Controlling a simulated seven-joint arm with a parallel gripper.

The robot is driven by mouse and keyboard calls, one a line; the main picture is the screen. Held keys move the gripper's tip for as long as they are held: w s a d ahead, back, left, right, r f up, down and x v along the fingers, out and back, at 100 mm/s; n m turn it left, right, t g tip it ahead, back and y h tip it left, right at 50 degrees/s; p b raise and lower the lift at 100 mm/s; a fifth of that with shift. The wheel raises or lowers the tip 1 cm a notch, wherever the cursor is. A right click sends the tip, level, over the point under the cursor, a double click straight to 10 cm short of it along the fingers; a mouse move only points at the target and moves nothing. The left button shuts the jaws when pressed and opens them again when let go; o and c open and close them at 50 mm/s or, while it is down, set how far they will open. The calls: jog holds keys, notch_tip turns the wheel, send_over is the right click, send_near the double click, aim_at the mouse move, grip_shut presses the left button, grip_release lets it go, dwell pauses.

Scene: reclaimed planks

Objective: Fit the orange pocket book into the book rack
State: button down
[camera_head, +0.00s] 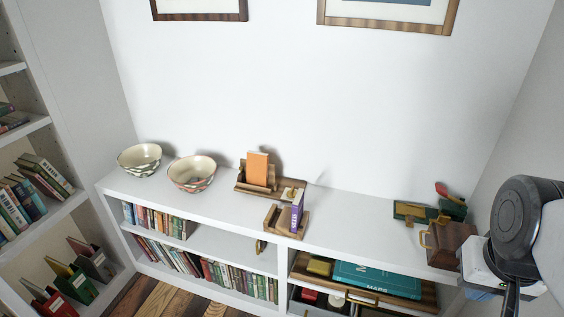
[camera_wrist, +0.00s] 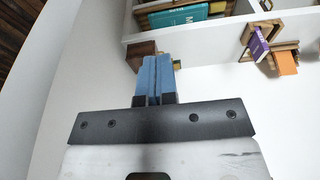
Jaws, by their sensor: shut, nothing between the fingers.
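The orange pocket book (camera_head: 257,168) stands upright in a wooden holder (camera_head: 242,188) on top of the low white bookcase; it also shows in the wrist view (camera_wrist: 286,62). A second wooden rack (camera_head: 272,219) sits just in front, with a purple book (camera_head: 297,210) standing at its right side, also in the wrist view (camera_wrist: 259,43). I cannot tell from these frames which holder is the book rack, or how deep the orange book sits. My gripper (camera_wrist: 155,60) is shut and empty, its blue fingers together, at the far right of the head view, well away from both books.
Two patterned bowls (camera_head: 139,159) (camera_head: 191,173) stand left of the holders. A wooden box (camera_head: 445,243) and green items with a red part (camera_head: 450,205) sit at the right end. The white top (camera_head: 350,222) between is clear. Books and a teal maps box (camera_head: 376,279) fill shelves below.

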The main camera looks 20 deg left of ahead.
dwell(0.4)
jog(key=c, duration=0.9)
grip_release()
